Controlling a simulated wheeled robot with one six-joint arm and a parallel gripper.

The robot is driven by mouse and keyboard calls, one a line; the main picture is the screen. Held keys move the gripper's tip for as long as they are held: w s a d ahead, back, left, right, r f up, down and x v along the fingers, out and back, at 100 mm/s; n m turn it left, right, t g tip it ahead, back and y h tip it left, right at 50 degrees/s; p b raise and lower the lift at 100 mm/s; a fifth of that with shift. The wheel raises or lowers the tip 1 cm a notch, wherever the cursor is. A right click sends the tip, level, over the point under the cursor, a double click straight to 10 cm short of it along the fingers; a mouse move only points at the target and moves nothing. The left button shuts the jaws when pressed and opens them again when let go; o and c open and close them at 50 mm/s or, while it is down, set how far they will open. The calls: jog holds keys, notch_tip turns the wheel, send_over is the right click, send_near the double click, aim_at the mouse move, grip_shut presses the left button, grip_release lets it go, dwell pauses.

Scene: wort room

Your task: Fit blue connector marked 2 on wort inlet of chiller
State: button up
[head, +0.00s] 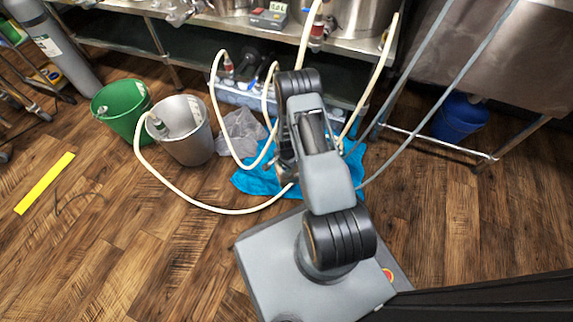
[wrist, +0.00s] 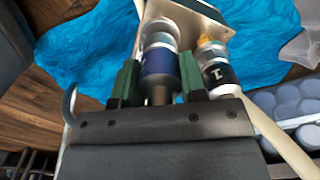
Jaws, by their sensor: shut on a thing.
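In the wrist view my gripper (wrist: 159,72) is shut on a blue connector (wrist: 157,62), one green finger on each side. Its number is not visible. A silver collar and fitting (wrist: 160,32) lie straight ahead of it, in line, at the metal plate of the chiller (wrist: 197,8). I cannot tell whether the connector is seated on the inlet. To its right, a black-banded connector marked 1 (wrist: 217,72) sits at another fitting of the chiller, with a pale hose beside it.
A blue cloth (head: 262,181) lies on the floor under the work area. Pale hoses (head: 225,211) loop across the floor. A green bucket (head: 121,108), a grey bucket (head: 193,147) and a clear plastic bag (head: 240,135) stand left. A steel bench (head: 205,28) runs behind. The front-left floor is mostly clear.

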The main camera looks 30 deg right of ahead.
jog(key=shift+f+b, duration=0.45)
jog(key=shift+f, duration=0.1)
jog(key=o, duration=1.1)
notch_tip(320, 180, up, 14)
jog(key=p, duration=0.6)
jog(key=shift+r+p, duration=0.1)
jog(key=shift+p, duration=0.2)
jog(key=a+r+n+t+p, duration=0.1)
jog(key=a+r+n+p, duration=0.15)
jog(key=r+p, duration=1.1)
jog(key=a+r+n+t+p, duration=0.1)
jog(key=a+r+n+p, duration=0.15)
jog(key=r, duration=2.25)
jog(key=s+a+r+n+p, duration=0.1)
jog(key=s+r+n+p, duration=0.2)
jog(key=r, duration=0.8)
jog(key=s+a+r+n+t+p, duration=0.1)
jog(key=s+a+r+n+p, duration=0.1)
jog(key=s+r+p, duration=0.5)
jog(key=s+a+r+n+p, duration=0.1)
jog(key=s+r+n+p, duration=0.2)
jog(key=r+p, duration=0.6)
notch_tip(320, 180, up, 7)
jog(key=s, duration=0.2)
jog(key=shift+s+a+n+t, duration=0.25)
jog(key=shift+s+n+t, duration=0.05)
jog(key=shift+s, duration=0.25)
jog(key=shift+c, duration=0.2)
